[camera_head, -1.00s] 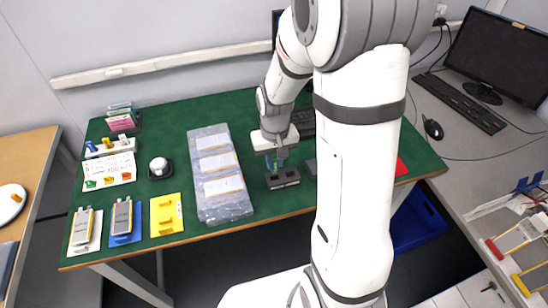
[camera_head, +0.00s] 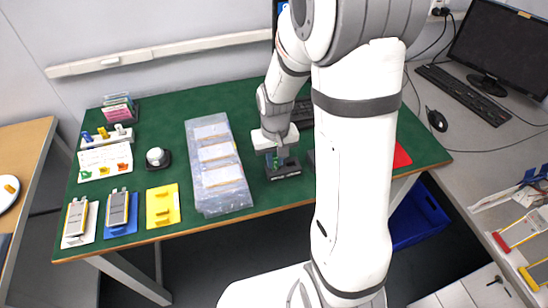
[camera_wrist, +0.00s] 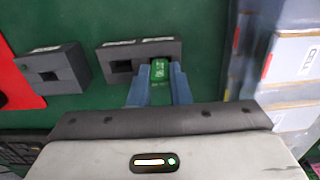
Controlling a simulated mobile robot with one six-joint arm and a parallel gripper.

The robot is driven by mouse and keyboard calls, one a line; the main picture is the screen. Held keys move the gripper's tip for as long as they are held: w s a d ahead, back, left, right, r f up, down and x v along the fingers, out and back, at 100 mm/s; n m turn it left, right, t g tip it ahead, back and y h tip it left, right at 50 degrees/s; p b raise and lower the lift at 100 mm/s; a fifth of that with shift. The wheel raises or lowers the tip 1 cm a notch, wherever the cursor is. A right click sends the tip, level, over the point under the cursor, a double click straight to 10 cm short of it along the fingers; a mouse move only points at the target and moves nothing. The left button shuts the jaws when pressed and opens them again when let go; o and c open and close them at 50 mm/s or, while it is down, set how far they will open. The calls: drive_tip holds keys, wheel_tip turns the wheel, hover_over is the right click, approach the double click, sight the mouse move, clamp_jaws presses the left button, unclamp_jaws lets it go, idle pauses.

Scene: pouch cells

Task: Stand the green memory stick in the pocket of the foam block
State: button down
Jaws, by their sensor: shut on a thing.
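My gripper (camera_wrist: 158,84) is shut on the green memory stick (camera_wrist: 159,70), which sits between its blue fingers. In the head view my gripper (camera_head: 278,158) is low over the near edge of the green table. The dark grey foam block (camera_wrist: 146,50) is right at the fingertips, with a square opening at its left and pale labels on top. The stick is at the block's right part; its lower end is hidden, so I cannot tell how deep it sits. The block also shows in the head view (camera_head: 284,172), partly behind the gripper.
A second grey block (camera_wrist: 70,66) with a square hole stands left of it in the wrist view, by a red sheet (camera_wrist: 14,75). A clear tray of pouch cells (camera_head: 237,199) lies beside the gripper. Cell stands and cards fill the table's left side.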

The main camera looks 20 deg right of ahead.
drive_tip(key=c, duration=1.3)
unclamp_jaws()
drive_tip(key=shift+o, duration=0.2)
drive_tip(key=shift+r, duration=0.15)
wheel_tip(320, 180, up, 8)
drive_tip(key=shift+s+f, duration=0.1)
drive_tip(key=s+r+t, duration=0.2)
drive_tip(key=s+r, duration=0.6)
drive_tip(key=s, duration=0.5)
drive_tip(key=shift+s+a+r+t, duration=0.15)
drive_tip(key=shift+s+r+t, duration=0.15)
drive_tip(key=shift+s, duration=0.1)
